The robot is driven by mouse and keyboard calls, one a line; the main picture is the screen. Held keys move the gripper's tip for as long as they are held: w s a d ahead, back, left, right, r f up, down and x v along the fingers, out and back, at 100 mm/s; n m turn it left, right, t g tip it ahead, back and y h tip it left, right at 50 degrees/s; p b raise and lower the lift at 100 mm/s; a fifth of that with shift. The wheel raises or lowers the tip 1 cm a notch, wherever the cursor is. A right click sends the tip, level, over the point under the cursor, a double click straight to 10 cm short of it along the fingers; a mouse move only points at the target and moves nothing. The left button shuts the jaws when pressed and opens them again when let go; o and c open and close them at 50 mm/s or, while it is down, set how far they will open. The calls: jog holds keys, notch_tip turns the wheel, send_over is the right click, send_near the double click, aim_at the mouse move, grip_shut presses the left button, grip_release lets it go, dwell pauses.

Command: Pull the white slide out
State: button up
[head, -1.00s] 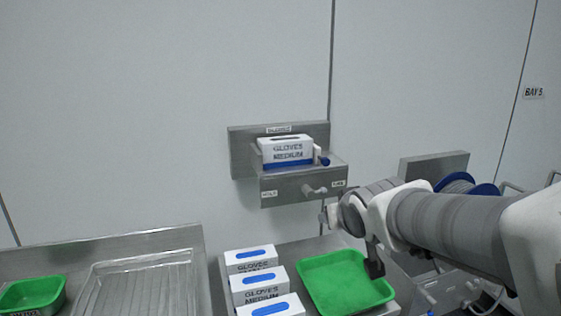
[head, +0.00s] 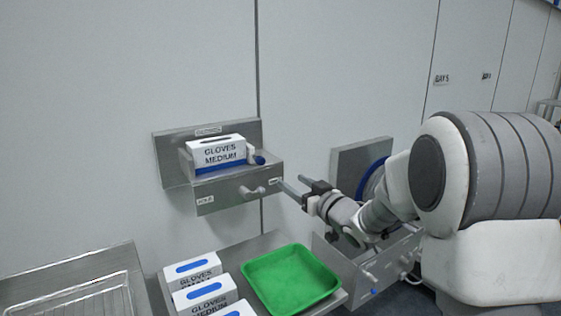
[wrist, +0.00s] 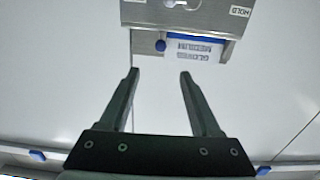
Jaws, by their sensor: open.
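A steel wall holder (head: 205,203) carries a white box marked "GLOVES MEDIUM" (head: 214,153). At the box's right end stands a small white upright piece (head: 252,153) with a blue knob (head: 260,160); this looks like the white slide. A pale knob (head: 252,191) sticks out of the holder's front between two labels. My gripper (head: 291,186) is open and empty, just right of the holder. In the wrist view my gripper (wrist: 159,72) points toward the holder (wrist: 215,12), and the blue knob (wrist: 161,45) shows beyond the fingertips, apart from them.
Below the holder, a steel bench bears several white glove boxes (head: 205,292) and a green tray (head: 290,280). A second steel unit with a blue-rimmed reel (head: 371,178) is behind my arm at right. The wall left of the holder is clear.

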aim_at(262, 161)
jog(key=p+x, duration=0.3)
jog(key=x, duration=1.4)
jog(key=shift+w+a+r, duration=0.1)
jog(key=shift+a, duration=0.1)
grip_shut()
dwell(1.0)
